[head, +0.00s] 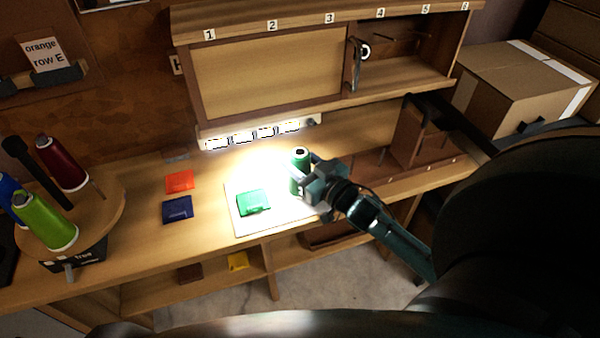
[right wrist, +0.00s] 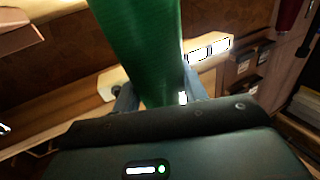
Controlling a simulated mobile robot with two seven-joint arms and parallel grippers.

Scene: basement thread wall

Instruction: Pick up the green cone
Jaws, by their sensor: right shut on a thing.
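The green cone (head: 298,163) is a dark green thread cone in the head view, upright at the right part of the white mat (head: 237,224) under the bright light. My right gripper (head: 308,183) reaches in from the right and is shut on it. In the right wrist view the cone (right wrist: 140,45) rises large between the two fingers (right wrist: 155,98). Whether its base touches the mat is hard to tell, as the gripper hides part of it. My left gripper is not in view.
A green case (head: 253,202) lies on the mat, with orange (head: 179,181) and blue (head: 177,208) ones to its left. A round stand (head: 100,215) at left holds red, lime and blue cones. A numbered cabinet (head: 270,65) and power strip (head: 255,132) are behind.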

